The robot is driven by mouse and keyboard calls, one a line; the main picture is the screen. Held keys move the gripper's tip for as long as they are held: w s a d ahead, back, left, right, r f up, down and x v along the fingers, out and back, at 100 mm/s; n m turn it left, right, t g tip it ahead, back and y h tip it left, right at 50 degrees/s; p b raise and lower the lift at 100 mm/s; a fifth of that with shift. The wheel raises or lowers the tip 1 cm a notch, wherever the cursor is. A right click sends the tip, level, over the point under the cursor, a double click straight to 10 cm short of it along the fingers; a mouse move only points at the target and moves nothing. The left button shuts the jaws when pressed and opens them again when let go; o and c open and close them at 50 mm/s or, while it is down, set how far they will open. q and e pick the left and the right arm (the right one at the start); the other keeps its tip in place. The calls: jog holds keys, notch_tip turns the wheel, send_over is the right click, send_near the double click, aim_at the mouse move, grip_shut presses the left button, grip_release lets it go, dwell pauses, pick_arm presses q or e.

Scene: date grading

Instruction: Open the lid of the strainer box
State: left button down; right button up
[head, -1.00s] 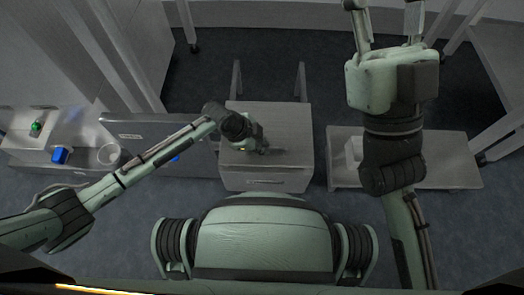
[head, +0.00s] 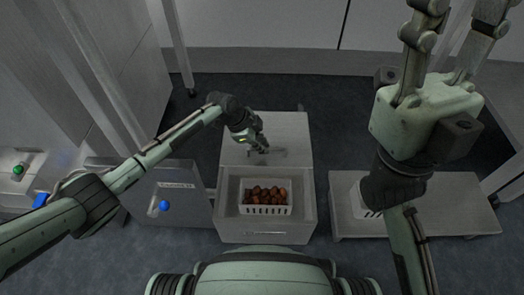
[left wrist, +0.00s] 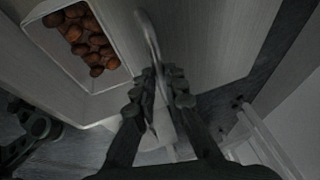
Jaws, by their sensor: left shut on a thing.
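The strainer box (head: 224,200) stands in the middle of the head view, its front part uncovered. A white slotted basket (head: 265,210) of brown dates sits inside; it also shows in the left wrist view (left wrist: 110,75). The flat grey lid (head: 285,130) lies level behind the opening, with a bar handle (head: 278,152) near its front edge. My left gripper (head: 262,148) is shut on this handle, which passes between the fingers in the left wrist view (left wrist: 151,50). My right gripper (head: 462,12) is raised at the upper right, fingers spread and empty.
A low table (head: 460,215) stands at right, with a white item (head: 362,205) partly hidden by my right arm. At left is a grey panel (head: 185,190) with a blue knob (head: 164,206). A green button (head: 17,170) shows at the far left.

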pick_arm(q)
jog(key=c, duration=1.6)
grip_release()
jog(key=v, duration=1.2)
jog(key=shift+d, duration=0.1)
